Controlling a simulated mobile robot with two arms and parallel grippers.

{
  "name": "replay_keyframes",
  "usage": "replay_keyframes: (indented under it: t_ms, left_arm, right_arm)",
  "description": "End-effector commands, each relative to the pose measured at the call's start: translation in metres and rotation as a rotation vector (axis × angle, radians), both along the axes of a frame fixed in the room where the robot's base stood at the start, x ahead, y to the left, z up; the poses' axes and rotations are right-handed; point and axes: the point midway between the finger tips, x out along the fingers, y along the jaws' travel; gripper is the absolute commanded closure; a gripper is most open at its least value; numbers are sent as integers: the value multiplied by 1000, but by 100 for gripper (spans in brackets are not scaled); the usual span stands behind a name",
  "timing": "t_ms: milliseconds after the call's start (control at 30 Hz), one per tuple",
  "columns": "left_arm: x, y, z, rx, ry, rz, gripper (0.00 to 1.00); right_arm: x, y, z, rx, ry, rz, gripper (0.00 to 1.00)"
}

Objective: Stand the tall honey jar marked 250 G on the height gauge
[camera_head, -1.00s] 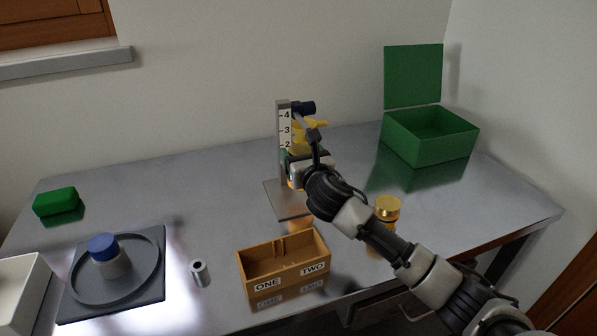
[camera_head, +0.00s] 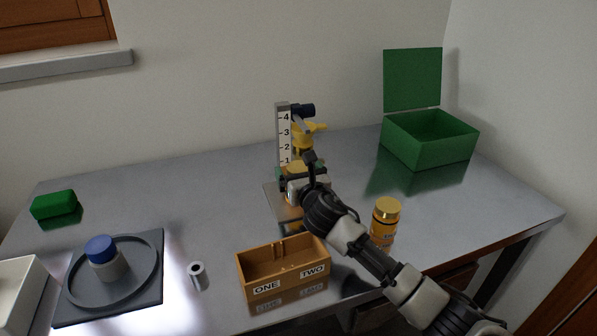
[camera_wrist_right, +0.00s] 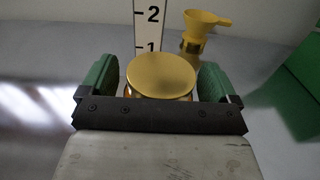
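A honey jar with a gold lid (camera_wrist_right: 162,74) stands upright between the green finger pads of my right gripper (camera_wrist_right: 158,85), at the height gauge. In the head view the same gripper (camera_head: 300,182) is low over the gauge's grey base (camera_head: 273,194), in front of the white scale (camera_head: 284,135). My left gripper is out of view.
A yellow funnel (camera_head: 308,132) is just behind the gripped jar. A wooden box marked ONE and TWO (camera_head: 267,287) is in front. An open green box (camera_head: 428,150) stands back right.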

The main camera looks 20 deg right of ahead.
Motion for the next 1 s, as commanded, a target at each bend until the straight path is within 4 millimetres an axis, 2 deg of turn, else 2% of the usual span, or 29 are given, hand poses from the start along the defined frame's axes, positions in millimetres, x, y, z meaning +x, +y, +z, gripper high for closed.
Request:
replay_keyframes:
  t_ms: [333, 433, 567, 800, 1000]
  left_arm:
    - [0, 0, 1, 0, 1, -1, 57]
    - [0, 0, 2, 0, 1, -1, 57]
    - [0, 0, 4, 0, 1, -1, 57]
    - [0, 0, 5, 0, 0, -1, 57]
    - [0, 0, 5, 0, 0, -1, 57]
  right_arm:
    - [0, 0, 3, 0, 0, 0, 3]
    - [-9, -1, 2, -2, -1, 1, 3]
    - [-31, -2, 2, -2, 0, 2, 3]
    - [-83, -3, 2, -2, 1, 3, 3]
    - [-112, -4, 2, -1, 0, 1, 3]
